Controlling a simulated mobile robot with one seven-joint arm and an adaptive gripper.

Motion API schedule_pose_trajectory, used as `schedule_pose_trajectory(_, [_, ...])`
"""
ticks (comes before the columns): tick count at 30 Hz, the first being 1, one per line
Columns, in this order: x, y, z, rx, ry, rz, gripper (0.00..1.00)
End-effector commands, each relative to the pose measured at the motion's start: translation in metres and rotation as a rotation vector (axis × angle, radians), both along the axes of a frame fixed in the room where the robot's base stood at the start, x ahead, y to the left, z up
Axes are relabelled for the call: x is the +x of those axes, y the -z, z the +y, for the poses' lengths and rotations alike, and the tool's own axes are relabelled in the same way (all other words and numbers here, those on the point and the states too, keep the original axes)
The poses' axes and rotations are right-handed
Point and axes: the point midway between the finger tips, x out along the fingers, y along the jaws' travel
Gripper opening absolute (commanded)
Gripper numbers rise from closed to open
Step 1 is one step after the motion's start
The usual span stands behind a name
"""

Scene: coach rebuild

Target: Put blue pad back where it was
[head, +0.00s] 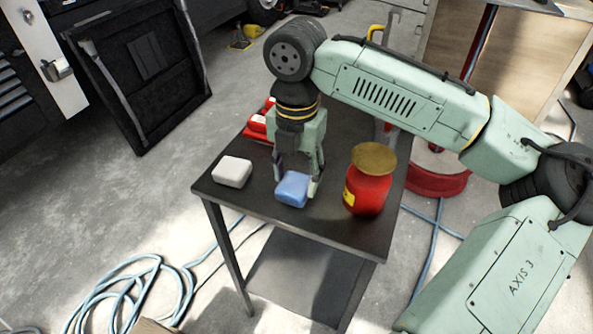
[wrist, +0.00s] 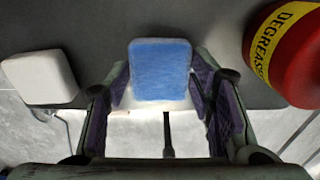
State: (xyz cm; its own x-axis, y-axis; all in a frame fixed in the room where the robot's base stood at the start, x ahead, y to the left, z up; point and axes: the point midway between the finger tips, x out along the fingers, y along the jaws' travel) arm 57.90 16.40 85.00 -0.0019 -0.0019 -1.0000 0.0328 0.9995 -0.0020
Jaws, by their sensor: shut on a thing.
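The blue pad (head: 292,190) is at the front part of the dark table (head: 338,225), between a white pad and a red container. My gripper (head: 298,183) points down and is shut on the blue pad, with one finger at each side. In the wrist view the blue pad (wrist: 160,70) sits between the purple-lined fingertips (wrist: 161,82), blue face showing and a pale edge below. I cannot tell whether its underside touches the table or is just above it.
A white pad (head: 232,172) lies to the left on the table. A red degreaser container (head: 368,190) with a tan lid stands close on the right. Red-and-white items (head: 258,124) sit behind my gripper. Blue hose (head: 130,295) lies coiled on the floor.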

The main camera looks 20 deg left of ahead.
Motion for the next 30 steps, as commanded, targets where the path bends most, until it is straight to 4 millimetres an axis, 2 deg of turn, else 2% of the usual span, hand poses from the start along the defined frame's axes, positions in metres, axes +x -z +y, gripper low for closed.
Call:
schedule_pose_trajectory(10, [0.000,0.001,0.000,0.000,0.000,0.000,0.69])
schedule_pose_trajectory(20, [0.000,-0.001,0.000,0.000,0.000,0.000,0.69])
schedule_pose_trajectory(25, [0.000,-0.020,0.001,0.003,0.000,-0.001,0.69])
schedule_pose_trajectory(30, [0.000,-0.057,0.002,0.003,-0.001,0.000,0.69])
